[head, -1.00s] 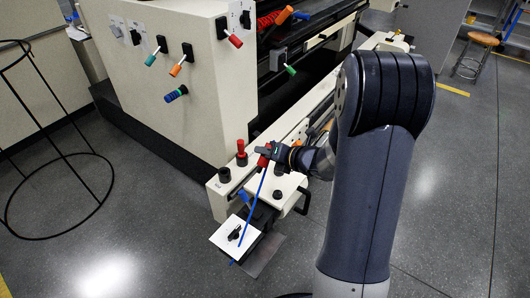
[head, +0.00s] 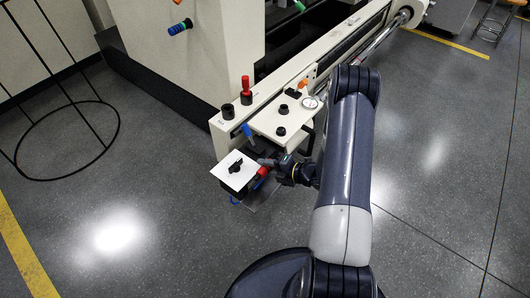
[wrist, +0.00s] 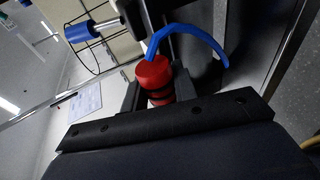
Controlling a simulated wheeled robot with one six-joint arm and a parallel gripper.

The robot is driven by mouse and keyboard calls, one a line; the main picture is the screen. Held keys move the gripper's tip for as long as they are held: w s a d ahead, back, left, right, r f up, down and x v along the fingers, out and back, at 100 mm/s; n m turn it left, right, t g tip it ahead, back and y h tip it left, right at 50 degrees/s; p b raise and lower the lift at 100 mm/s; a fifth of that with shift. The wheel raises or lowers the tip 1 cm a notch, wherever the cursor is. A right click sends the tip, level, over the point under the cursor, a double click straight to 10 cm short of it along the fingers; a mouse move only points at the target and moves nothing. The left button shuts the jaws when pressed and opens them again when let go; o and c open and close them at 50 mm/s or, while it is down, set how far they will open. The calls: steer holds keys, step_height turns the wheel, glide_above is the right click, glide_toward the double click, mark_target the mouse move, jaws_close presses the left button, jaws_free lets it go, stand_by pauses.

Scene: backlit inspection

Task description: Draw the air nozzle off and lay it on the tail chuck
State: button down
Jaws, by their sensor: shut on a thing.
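The air nozzle is a red cylinder with dark rings and a blue hose; it shows in the wrist view (wrist: 152,75) and in the head view (head: 263,172). My gripper (head: 268,167) is shut on it, with a dark jaw on each side in the wrist view (wrist: 158,90). The nozzle is held low beside the right edge of a white plate (head: 225,177) at the machine's end. The blue hose (wrist: 195,35) curves over beyond the nozzle. I cannot tell which part is the tail chuck; dark parts near the plate are partly hidden by my gripper.
A cream machine bed (head: 270,115) carries black knobs and a red-topped knob (head: 246,88). A blue-handled lever (head: 247,131) sticks out just above the plate. A black wire stand (head: 68,140) is at the left. Open floor lies in front and right.

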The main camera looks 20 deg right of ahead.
steer(key=shift+s+f, duration=0.2)
steer(key=shift+f, duration=0.3)
steer(key=shift+s+f, duration=0.15)
steer(key=shift+f, duration=0.35)
steer(key=shift+s, duration=0.1)
